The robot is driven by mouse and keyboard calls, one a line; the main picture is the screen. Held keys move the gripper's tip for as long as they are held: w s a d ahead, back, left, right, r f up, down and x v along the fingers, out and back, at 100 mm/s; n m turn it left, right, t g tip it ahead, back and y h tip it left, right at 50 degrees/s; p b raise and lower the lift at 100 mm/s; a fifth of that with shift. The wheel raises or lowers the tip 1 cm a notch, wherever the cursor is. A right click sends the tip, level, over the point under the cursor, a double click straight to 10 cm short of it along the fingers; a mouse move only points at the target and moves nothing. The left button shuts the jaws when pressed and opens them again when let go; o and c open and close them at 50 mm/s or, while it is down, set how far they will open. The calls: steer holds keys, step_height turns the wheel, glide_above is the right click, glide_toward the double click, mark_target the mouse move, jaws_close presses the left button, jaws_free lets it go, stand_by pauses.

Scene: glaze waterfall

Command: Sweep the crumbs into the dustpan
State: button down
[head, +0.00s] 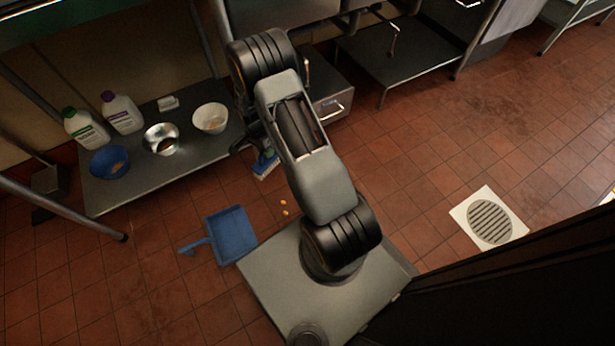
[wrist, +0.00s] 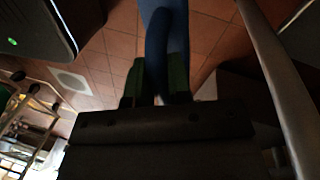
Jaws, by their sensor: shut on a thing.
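The blue dustpan (head: 231,236) lies on the red tile floor left of my base, its handle pointing left. A few small orange crumbs (head: 284,212) lie on the floor right of the dustpan, close to my base's edge. A blue brush (head: 264,164) with pale bristles is low over the floor, above the crumbs in the head view; I cannot tell whether it touches the tiles. My gripper (wrist: 158,78) is shut on the brush's blue handle (wrist: 163,30), between green fingers. In the head view my arm largely hides the gripper.
A low metal shelf (head: 135,188) at left holds two bottles, a blue bowl (head: 110,162), a metal bowl (head: 161,139) and a white bowl (head: 210,118). A drawer unit (head: 333,103) stands behind my arm. A floor drain (head: 489,221) lies at right. Floor around the dustpan is mostly clear.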

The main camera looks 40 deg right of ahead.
steer(key=s+d+f+m+t+y+b, duration=0.1)
steer(key=s+d+f+m, duration=0.2)
steer(key=f+m, duration=0.4)
steer(key=s+d+f+m+y+b, duration=0.1)
steer(key=s+d+f+m, duration=0.2)
steer(key=f+m, duration=0.5)
steer(key=s+d+f+m+t+b, duration=0.1)
steer(key=s+d+f+m+b, duration=0.1)
steer(key=d+f+m, duration=0.3)
step_height(320, 180, down, 6)
steer(key=s+m, duration=0.1)
steer(key=m, duration=0.2)
steer(key=shift+t+y, duration=0.3)
steer(key=shift+y, duration=0.1)
steer(key=w+a+b, duration=0.1)
steer(key=a, duration=0.7)
steer(key=w+a, duration=0.2)
steer(key=a, duration=0.7)
steer(key=shift+w+b, duration=0.3)
steer(key=shift+b, duration=0.1)
steer(key=shift+a, duration=0.1)
steer(key=w+a+p, duration=0.1)
steer(key=w+a, duration=0.1)
steer(key=a, duration=0.9)
steer(key=shift+w+r, duration=0.15)
stand_by(0.4)
